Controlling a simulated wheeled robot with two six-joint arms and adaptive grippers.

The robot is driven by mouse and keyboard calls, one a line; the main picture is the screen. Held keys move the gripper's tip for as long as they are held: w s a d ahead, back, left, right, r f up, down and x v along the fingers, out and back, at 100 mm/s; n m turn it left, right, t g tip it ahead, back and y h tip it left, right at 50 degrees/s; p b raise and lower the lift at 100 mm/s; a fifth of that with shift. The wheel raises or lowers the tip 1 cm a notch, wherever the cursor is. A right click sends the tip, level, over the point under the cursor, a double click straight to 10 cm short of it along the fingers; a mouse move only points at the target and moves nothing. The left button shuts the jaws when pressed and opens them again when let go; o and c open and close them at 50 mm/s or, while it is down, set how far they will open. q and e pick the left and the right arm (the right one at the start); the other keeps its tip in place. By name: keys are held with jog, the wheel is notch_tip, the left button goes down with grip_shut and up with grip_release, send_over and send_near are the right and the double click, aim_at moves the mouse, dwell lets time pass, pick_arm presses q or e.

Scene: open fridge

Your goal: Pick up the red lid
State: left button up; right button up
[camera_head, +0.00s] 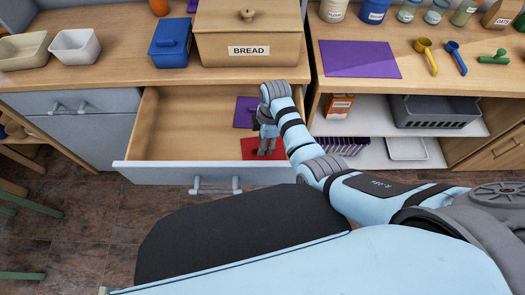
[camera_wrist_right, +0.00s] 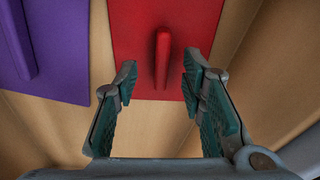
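The red lid (camera_head: 276,150) lies in the open wooden drawer (camera_head: 180,125), near its front right. In the right wrist view the red lid (camera_wrist_right: 140,40) is a flat panel with a raised bar handle (camera_wrist_right: 162,58). My right gripper (camera_head: 266,152) reaches down into the drawer over the red lid and hides part of it. In the right wrist view my right gripper (camera_wrist_right: 158,75) is open, with its two fingers apart on either side of the handle's near end. Nothing is held between them. My left gripper is not in view.
A purple lid (camera_head: 245,112) lies behind the red one, and in the right wrist view the purple lid (camera_wrist_right: 45,50) is to the left. The bread box (camera_head: 250,35) and a blue container (camera_head: 170,42) stand on the counter above. The drawer's left half is empty.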

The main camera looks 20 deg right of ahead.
notch_tip(320, 180, down, 2)
jog(key=shift+a+f, duration=0.1)
jog(key=shift+s+r, duration=0.15)
jog(key=shift+r, duration=0.05)
jog(key=shift+c, duration=0.3)
grip_shut()
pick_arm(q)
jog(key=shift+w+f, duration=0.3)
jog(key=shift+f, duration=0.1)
pick_arm(e)
jog(key=shift+r, duration=0.1)
